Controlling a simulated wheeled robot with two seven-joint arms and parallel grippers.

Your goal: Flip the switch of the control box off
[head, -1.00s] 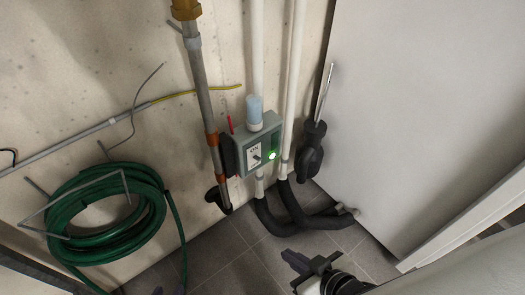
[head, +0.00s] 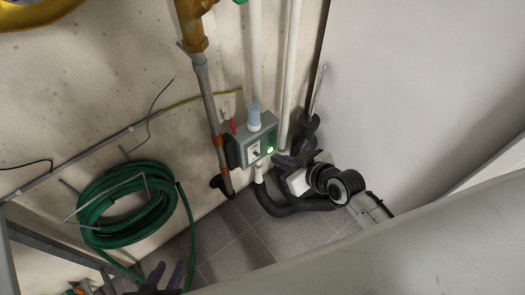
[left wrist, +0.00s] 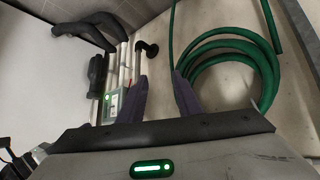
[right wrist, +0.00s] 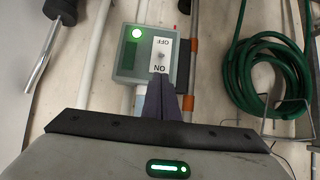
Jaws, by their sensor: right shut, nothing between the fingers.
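The grey control box (head: 262,128) is mounted low on the wall around white pipes, with a lit green lamp (head: 270,149). In the right wrist view, the box (right wrist: 127,62) appears upside down, and its white plate carries a small switch lever (right wrist: 160,58) between OFF and ON markings. Which way the lever is set is hard to tell. My right gripper (right wrist: 161,78) is shut and empty, its fingertips overlapping the ON end of the plate; contact cannot be told. It is right of the box in the head view (head: 279,160). My left gripper (head: 167,272) is open and empty, low and away from the box.
A green hose coil (head: 100,212) hangs on the wall at left. A copper-jointed pipe (head: 214,120) runs just left of the box. Black pipe insulation (head: 283,207) bends below it. A pale door panel (head: 410,90) stands at right. Tiled floor (head: 240,255) is bare.

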